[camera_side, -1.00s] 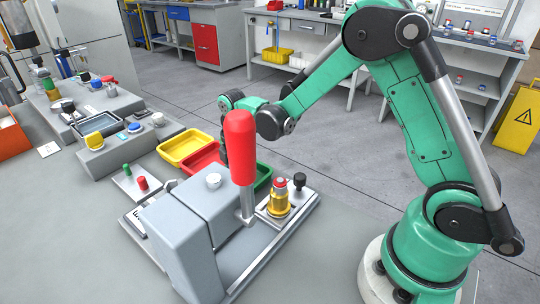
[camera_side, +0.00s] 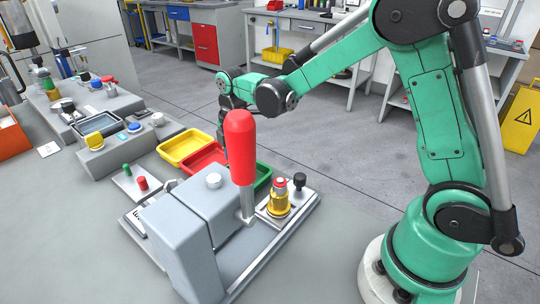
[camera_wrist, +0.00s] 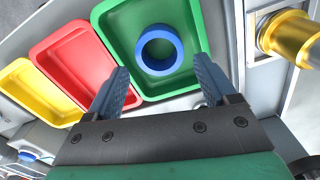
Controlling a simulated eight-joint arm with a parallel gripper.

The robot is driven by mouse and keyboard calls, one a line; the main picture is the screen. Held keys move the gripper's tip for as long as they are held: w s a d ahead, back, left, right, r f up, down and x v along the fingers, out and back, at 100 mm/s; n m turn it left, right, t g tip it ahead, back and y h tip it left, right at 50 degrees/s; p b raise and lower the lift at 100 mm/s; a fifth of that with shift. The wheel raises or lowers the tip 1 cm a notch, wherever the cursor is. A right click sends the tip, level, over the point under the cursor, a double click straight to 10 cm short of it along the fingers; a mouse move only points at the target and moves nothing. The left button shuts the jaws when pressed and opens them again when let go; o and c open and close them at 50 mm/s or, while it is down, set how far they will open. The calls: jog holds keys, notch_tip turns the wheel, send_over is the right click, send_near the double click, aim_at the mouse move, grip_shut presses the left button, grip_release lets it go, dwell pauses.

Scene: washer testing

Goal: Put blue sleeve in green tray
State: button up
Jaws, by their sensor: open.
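The blue sleeve (camera_wrist: 160,50) is a ring that lies inside the green tray (camera_wrist: 124,48) in the wrist view, clear of the tray's near wall. My gripper (camera_wrist: 165,82) is open and empty, its two fingers apart on the near side of the sleeve, and the sleeve shows beyond and between their tips. In the side view the green tray (camera_side: 263,175) is partly hidden behind the red-handled press, and the sleeve cannot be seen there. My gripper's jaws are mostly hidden behind the red handle in the side view.
The red tray (camera_side: 205,155) and yellow tray (camera_side: 184,144) stand beside the green one. The press's tall red handle (camera_side: 240,145) rises in front of them. A brass fitting (camera_side: 278,203) stands on the press base. A grey fixture stands to the left.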

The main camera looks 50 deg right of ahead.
jog(key=s+a+r+m+t, duration=0.1)
jog(key=s+r+m+t, duration=0.6)
jog(key=m, duration=0.8)
jog(key=shift+s+a+r+m, duration=0.25)
jog(key=shift+s+r, duration=0.6)
jog(key=shift+s, duration=0.85)
jog(key=shift+d, duration=0.1)
